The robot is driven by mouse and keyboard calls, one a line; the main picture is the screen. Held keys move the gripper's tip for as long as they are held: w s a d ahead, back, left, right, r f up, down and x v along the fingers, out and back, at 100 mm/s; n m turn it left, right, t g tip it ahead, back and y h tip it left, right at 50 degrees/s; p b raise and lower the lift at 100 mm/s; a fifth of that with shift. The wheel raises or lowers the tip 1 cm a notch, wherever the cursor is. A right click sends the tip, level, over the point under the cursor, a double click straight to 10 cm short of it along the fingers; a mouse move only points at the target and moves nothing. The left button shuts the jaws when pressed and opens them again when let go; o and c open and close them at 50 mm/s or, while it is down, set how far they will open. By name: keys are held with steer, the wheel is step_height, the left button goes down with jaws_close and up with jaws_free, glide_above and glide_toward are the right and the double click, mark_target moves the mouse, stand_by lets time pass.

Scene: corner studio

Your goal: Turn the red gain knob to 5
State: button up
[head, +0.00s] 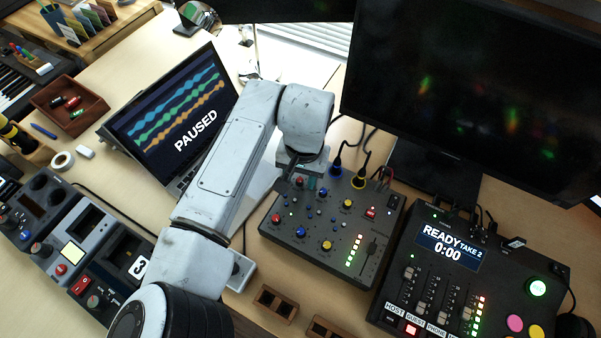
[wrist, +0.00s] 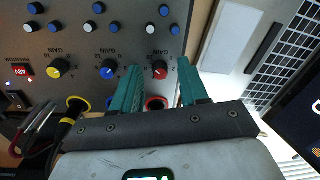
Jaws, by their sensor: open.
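The red gain knob (wrist: 160,70) sits on the grey mixer panel under the word GAIN in the wrist view. In the head view it is the small red knob (head: 299,181) at the mixer's upper left, close to my gripper. My gripper (wrist: 158,65) is open, with one teal finger on each side of the knob and a gap on both sides. Some scale digits show around the knob, but its exact setting is too small to read. The mixer (head: 284,243) lies flat on the desk.
A blue gain knob (wrist: 108,69) and a yellow one (wrist: 60,68) stand in the same row. A plugged yellow-ringed cable (wrist: 72,108) and a red-ringed socket (wrist: 156,102) are close to the fingers. The laptop (head: 165,115) is left of the mixer.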

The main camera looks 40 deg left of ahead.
jaws_close()
stand_by(0.3)
